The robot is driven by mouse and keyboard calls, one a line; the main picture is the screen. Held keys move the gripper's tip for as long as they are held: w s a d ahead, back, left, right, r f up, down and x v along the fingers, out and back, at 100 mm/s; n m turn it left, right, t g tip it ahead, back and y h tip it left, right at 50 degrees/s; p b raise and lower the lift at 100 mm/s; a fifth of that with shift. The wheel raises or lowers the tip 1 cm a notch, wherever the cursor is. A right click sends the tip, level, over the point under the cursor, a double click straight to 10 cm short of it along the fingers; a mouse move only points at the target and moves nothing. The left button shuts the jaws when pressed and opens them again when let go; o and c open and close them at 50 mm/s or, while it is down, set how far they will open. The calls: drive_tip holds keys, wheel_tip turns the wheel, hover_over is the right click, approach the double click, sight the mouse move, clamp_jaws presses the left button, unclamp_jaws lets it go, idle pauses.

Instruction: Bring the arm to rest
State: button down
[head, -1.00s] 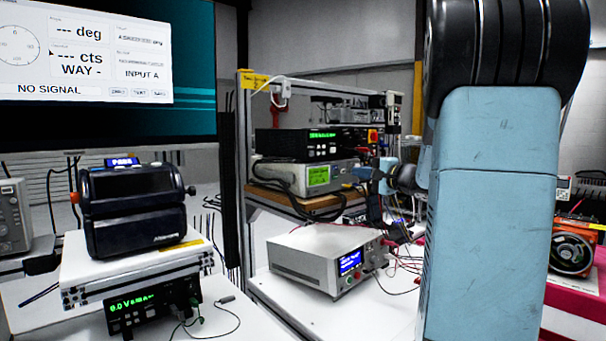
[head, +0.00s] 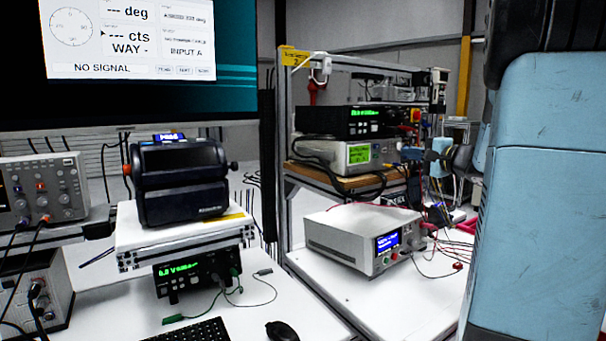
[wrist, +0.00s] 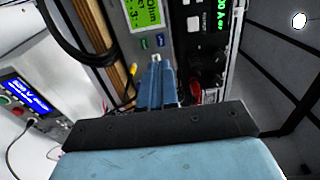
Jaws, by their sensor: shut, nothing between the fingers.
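My gripper (wrist: 155,78) shows in the wrist view with its two blue fingers together and nothing between them. It points at the front of the grey meter with the green display (wrist: 143,14), with the fingertips near its sockets; I cannot tell whether they touch it. In the head view, my blue arm link (head: 545,200) fills the right side. Part of my gripper (head: 436,160) shows in front of the shelf, small and partly hidden by the arm.
The grey meter (head: 352,157) stands on a wooden shelf under a black instrument (head: 345,122). Below is a white power supply (head: 345,238) with leads on the bench. At left are a black device (head: 182,185), an oscilloscope (head: 45,190) and a monitor (head: 150,100) reading NO SIGNAL.

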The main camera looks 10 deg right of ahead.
drive_tip(key=s+a+f+n+g, duration=0.2)
drive_tip(key=s+a+g, duration=0.15)
drive_tip(key=a, duration=0.45)
drive_tip(key=s+a+f+n+g+y, duration=0.1)
drive_tip(key=s+a+f+n+g, duration=0.25)
drive_tip(key=a, duration=0.35)
drive_tip(key=s+a+f+n+g, duration=0.2)
drive_tip(key=s+a, duration=0.2)
drive_tip(key=a, duration=0.4)
drive_tip(key=s+f+n+g+h, duration=0.1)
drive_tip(key=s+f+n+h, duration=0.1)
drive_tip(key=s, duration=0.6)
drive_tip(key=s+f+n+g+h, duration=0.1)
drive_tip(key=s+f+n+h, duration=0.2)
drive_tip(key=s, duration=0.6)
drive_tip(key=shift+s+a+f+n+h, duration=0.25)
drive_tip(key=shift+n+h, duration=0.4)
drive_tip(key=shift+h, duration=0.35)
drive_tip(key=c, duration=1.7)
unclamp_jaws()
drive_tip(key=shift+s+d, duration=0.1)
drive_tip(key=shift+s, duration=0.05)
drive_tip(key=shift+c, duration=0.2)
drive_tip(key=o, duration=0.6)
drive_tip(key=shift+o, duration=0.3)
